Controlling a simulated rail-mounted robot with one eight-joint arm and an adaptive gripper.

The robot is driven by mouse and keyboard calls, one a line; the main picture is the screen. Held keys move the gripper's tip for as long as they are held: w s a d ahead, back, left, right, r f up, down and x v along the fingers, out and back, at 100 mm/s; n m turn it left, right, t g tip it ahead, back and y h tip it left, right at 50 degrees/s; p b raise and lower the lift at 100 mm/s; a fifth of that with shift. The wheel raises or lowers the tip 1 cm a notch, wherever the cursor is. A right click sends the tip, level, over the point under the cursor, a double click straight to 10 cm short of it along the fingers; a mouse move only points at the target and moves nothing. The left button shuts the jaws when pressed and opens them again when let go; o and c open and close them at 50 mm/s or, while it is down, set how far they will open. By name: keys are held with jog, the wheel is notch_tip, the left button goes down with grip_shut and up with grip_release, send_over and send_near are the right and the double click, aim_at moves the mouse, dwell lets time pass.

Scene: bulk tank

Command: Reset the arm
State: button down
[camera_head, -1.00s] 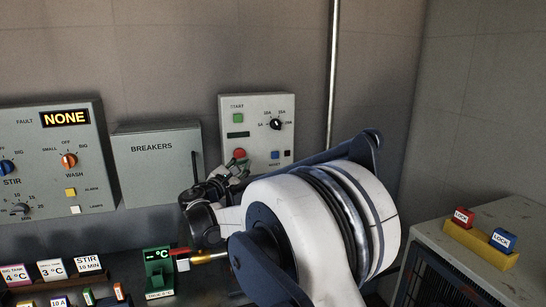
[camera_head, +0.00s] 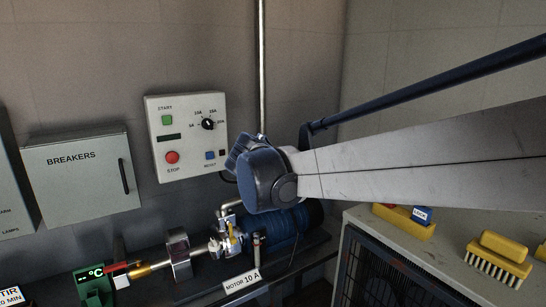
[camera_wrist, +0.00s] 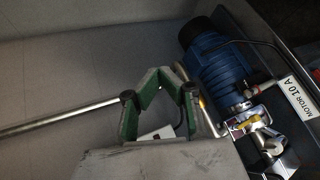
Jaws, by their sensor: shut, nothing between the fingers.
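My arm (camera_head: 400,178) stretches in from the right edge of the head view to a dark blue joint (camera_head: 262,180) in front of the wall. My gripper (camera_wrist: 160,78) shows in the wrist view, with green-faced fingers closed in an arch and nothing held between them. It is in the air, apart from the blue motor (camera_wrist: 218,62) in that view. I cannot make out the gripper in the head view.
A control box (camera_head: 187,136) and a breakers box (camera_head: 82,177) hang on the wall. The motor (camera_head: 285,228) with pipe fittings lies below my joint. A grey cabinet (camera_head: 455,245) at right carries a yellow lock holder (camera_head: 404,224) and a yellow brush (camera_head: 500,250).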

jog(key=s+d+f+m+g, duration=0.2)
jog(key=s+d+m, duration=0.2)
jog(key=s+d, duration=0.4)
jog(key=s+d+f+m+y, duration=0.2)
jog(key=s+f+m, duration=0.1)
jog(key=s, duration=0.6)
jog(key=s+d+f+m+g+y, duration=0.1)
jog(key=s+f+m, duration=0.3)
jog(key=s, duration=0.4)
jog(key=s+d+f+m+g+y, duration=0.1)
jog(key=s+d+f+m+y, duration=0.1)
jog(key=s, duration=0.7)
notch_tip(320, 180, down, 2)
jog(key=shift+s+d+f+m+y, duration=0.15)
jog(key=shift+s+d+m+y, duration=0.2)
jog(key=shift+d+m, duration=0.55)
